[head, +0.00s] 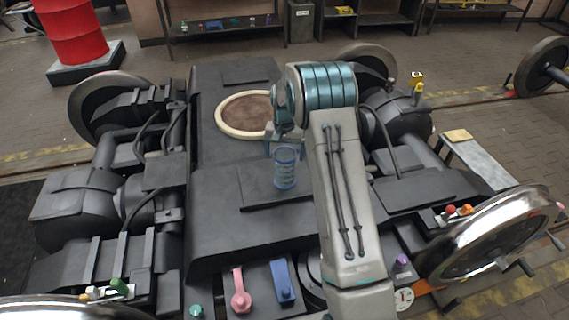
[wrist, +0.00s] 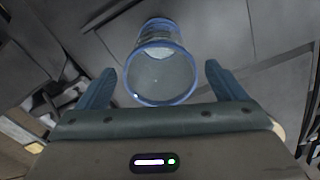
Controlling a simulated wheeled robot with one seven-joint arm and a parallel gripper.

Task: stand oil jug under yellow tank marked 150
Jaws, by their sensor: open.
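A clear blue-tinted ringed vessel (head: 285,172), which looks like the oil jug, stands upright on a dark plate of the bogie frame. My gripper (head: 284,148) is above it, pointing down, with its fingers open. In the wrist view, the jug's round open mouth (wrist: 162,75) lies between and slightly beyond the two blue fingers (wrist: 160,82), with gaps on both sides. A small yellow tank-like item (head: 417,78) is on the right side of the bogie; I cannot read any number on it.
A round brown opening with a cream rim (head: 230,130) lies behind the jug. A pink tool (head: 240,290) and a blue tool (head: 284,282) lie in front. A steel wheel (head: 490,235) is at right, beside a grey bench (head: 480,165). A red drum (head: 72,30) stands at back left.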

